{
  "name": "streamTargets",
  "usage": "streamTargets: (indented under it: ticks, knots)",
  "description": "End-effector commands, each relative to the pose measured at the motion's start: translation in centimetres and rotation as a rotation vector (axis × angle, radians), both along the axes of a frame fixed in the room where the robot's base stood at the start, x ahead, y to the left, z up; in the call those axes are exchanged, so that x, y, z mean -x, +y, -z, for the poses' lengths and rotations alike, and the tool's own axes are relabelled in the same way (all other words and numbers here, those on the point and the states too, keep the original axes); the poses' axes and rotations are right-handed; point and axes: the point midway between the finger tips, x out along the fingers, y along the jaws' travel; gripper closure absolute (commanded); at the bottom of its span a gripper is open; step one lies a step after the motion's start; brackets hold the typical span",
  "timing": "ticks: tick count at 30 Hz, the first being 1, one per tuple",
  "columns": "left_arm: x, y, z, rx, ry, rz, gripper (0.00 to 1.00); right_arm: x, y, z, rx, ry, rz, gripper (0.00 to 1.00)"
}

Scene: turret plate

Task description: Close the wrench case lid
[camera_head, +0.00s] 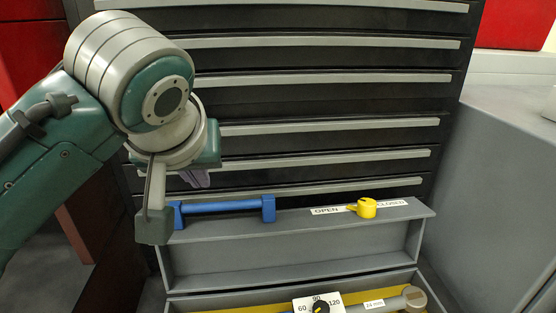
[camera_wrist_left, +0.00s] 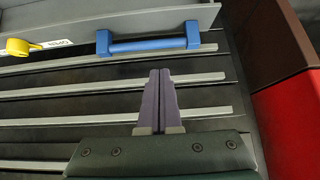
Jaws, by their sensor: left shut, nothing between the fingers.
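The wrench case is open. Its grey lid (camera_head: 290,255) stands raised at the back, with its hollow inner side facing the head camera. A blue handle (camera_head: 222,206) is on the lid's upper edge at the left, and it also shows in the left wrist view (camera_wrist_left: 148,45). A yellow knob (camera_head: 366,208) sits on the same edge between the OPEN and CLOSED labels, its pointer toward OPEN. My left gripper (camera_wrist_left: 160,74) is shut and empty; its purple fingers are near the blue handle, apart from it. In the head view, my wrist partly hides the fingers. My right gripper is out of view.
A black drawer cabinet (camera_head: 320,108) with long grey handles stands close behind the lid. A wrench (camera_head: 412,297) and a white dial card (camera_head: 332,301) show in the case at the bottom edge. A grey cabinet side (camera_head: 480,190) is at the right.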

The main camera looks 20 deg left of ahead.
Motion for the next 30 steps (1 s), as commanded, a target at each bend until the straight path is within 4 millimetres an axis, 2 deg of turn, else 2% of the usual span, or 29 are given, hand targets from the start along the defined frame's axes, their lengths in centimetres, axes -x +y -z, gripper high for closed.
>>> streamTargets:
  ticks: [9, 15, 30]
  knots:
    - [-2.9, 1.9, 4.6, -0.001, 0.005, 0.002, 1.0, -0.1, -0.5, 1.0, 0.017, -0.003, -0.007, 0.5]
    - [-4.3, 2.7, 6.5, 0.0, 0.004, 0.004, 1.0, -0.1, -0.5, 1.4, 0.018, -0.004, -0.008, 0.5]
    - [-4.9, 3.0, 7.2, 0.001, 0.002, 0.005, 1.0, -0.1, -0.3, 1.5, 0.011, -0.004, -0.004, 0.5]
